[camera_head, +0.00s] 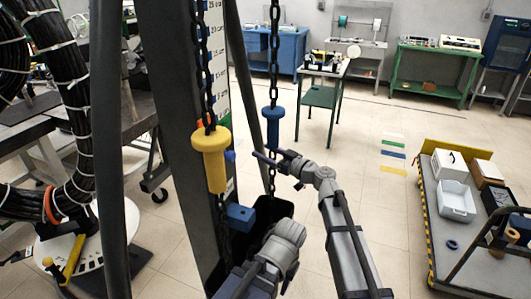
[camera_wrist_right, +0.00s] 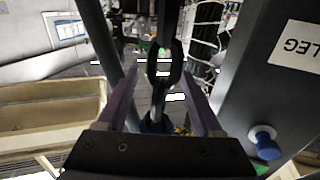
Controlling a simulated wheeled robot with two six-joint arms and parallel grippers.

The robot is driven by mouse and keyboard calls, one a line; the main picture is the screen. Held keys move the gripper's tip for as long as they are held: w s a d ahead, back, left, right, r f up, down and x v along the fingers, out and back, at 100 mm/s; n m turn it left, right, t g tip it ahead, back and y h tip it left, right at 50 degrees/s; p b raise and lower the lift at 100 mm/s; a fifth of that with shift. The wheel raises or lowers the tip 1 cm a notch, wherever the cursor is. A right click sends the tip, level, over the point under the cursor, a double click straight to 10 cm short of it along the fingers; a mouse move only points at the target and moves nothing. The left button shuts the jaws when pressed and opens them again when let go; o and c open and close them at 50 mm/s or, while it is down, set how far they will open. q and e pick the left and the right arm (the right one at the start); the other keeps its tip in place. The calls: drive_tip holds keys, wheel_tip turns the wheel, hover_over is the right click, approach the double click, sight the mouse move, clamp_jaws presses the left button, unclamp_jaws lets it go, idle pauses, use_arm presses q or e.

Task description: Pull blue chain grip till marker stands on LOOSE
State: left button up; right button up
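The blue chain grip (camera_head: 272,128) hangs on a dark chain (camera_head: 274,60) right of the post. The yellow chain grip (camera_head: 211,160) hangs on another chain in front of the scale board (camera_head: 217,70). A small orange-red piece (camera_head: 200,124) shows behind the yellow grip; I cannot tell whether it is the marker, and no LOOSE label is readable. My right gripper (camera_head: 268,160) is at the chain just below the blue grip. In the right wrist view, its open fingers (camera_wrist_right: 160,100) stand either side of the chain (camera_wrist_right: 163,65), with gaps; blue (camera_wrist_right: 155,126) shows low between them.
The dark post (camera_head: 168,100) and a blue block (camera_head: 240,215) are close left of the right gripper. A dark bin (camera_head: 270,212) stands below the chains. A loaded cart (camera_head: 433,225) is at the right. Open floor lies between.

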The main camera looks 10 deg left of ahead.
drive_tip(key=shift+o, duration=0.3)
drive_tip(key=v, duration=0.7)
drive_tip(key=shift+s+d, duration=0.2)
drive_tip(key=shift+d, duration=0.15)
